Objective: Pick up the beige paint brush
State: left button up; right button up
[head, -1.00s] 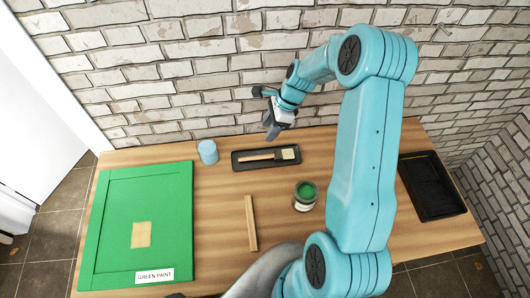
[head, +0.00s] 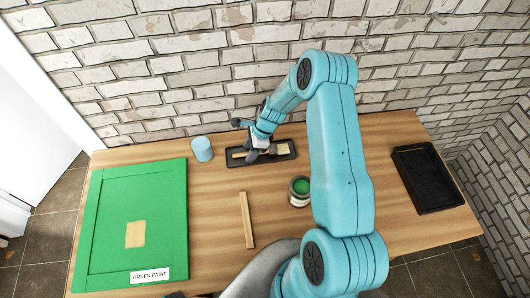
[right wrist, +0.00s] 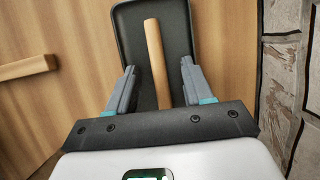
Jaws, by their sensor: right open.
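The beige paint brush (head: 283,149) lies in a narrow black tray (head: 291,157) near the back of the table, by the brick wall. Its pale bristles point right; its handle runs left and is partly hidden by my right gripper (head: 253,154). The right gripper is open over the tray. In the right wrist view the brush handle (right wrist: 155,58) runs between the two spread fingers (right wrist: 158,76), apart from both, with the tray (right wrist: 124,30) beneath. The bristles are not visible there. My left gripper is not in view.
A light blue cup (head: 202,149) stands left of the tray. A wooden stick (head: 246,220) and an open green paint can (head: 300,191) are in front. A green panel (head: 170,205) covers the left; a larger black tray (head: 427,178) lies right.

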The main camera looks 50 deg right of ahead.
jog(key=shift+s+d, duration=0.15)
jog(key=shift+s, duration=0.1)
jog(key=shift+w, duration=0.25)
grip_shut()
jog(key=shift+s, duration=0.1)
jog(key=shift+s, duration=0.1)
jog(key=shift+r, duration=0.1)
notch_tip(320, 180, up, 20)
jog(key=p, duration=0.1)
